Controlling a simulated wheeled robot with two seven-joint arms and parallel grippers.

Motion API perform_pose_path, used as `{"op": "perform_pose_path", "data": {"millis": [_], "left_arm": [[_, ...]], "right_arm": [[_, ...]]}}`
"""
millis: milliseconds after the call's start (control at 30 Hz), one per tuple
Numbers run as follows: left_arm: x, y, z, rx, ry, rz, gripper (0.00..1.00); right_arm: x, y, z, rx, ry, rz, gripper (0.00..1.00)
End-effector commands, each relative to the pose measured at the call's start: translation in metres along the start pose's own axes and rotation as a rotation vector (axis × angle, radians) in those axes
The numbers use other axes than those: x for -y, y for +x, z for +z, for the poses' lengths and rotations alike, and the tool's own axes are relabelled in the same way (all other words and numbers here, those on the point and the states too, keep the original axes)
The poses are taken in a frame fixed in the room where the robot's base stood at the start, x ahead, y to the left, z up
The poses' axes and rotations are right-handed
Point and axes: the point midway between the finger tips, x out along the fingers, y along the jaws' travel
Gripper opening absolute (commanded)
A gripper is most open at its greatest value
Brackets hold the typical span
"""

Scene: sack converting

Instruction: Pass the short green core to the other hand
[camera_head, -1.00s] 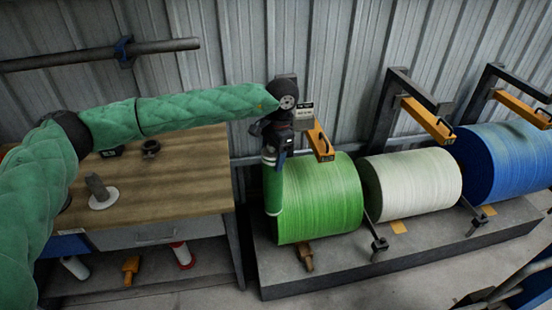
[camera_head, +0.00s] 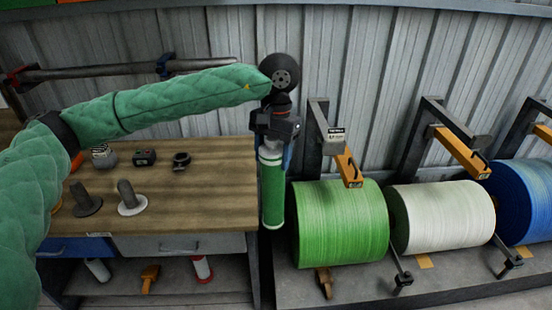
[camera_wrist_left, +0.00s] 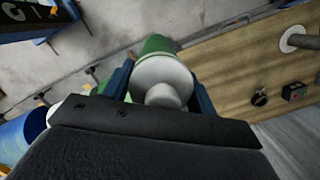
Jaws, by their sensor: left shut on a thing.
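The short green core (camera_head: 272,197) hangs upright below my left gripper (camera_head: 271,150) in the head view, between the wooden bench and the large green roll. It is a slim green cylinder with pale ends. In the left wrist view, my left gripper (camera_wrist_left: 160,88) has its blue fingers on either side of the core's pale end (camera_wrist_left: 162,78), shut on it. The core's green side (camera_wrist_left: 156,45) shows beyond that end. My right gripper is in neither view.
A wooden bench (camera_head: 215,195) at left bears spindles, a dark ring (camera_head: 181,160) and small boxes. Large green (camera_head: 340,222), white (camera_head: 442,216) and blue (camera_head: 525,200) rolls lie on a dark platform at right. Orange-armed brackets (camera_head: 349,167) stand above them. A metal wall is behind.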

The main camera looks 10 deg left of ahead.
Motion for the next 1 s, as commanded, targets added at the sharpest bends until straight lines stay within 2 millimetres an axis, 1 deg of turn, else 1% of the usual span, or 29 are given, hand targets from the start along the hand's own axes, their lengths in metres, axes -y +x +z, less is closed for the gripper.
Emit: {"op": "perform_pose_path", "data": {"millis": [167,467,600,700,833,1000], "left_arm": [[-0.008,-0.004,-0.022,0.0,-0.05,0.009,0.07],[-0.029,-0.013,-0.084,0.0,-0.204,0.032,0.07],[-0.038,-0.018,-0.113,0.0,-0.277,0.043,0.07],[-0.043,-0.021,-0.13,0.0,-0.32,0.049,0.07],[-0.048,-0.023,-0.146,-0.001,-0.36,0.055,0.07],[-0.051,-0.024,-0.155,-0.001,-0.383,0.059,0.07]], "right_arm": [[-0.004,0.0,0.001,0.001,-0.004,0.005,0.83],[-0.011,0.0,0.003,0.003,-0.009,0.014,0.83],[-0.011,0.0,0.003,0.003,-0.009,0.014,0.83],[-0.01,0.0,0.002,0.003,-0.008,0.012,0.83],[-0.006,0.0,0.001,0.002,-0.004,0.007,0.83],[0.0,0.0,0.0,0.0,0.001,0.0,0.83]]}}
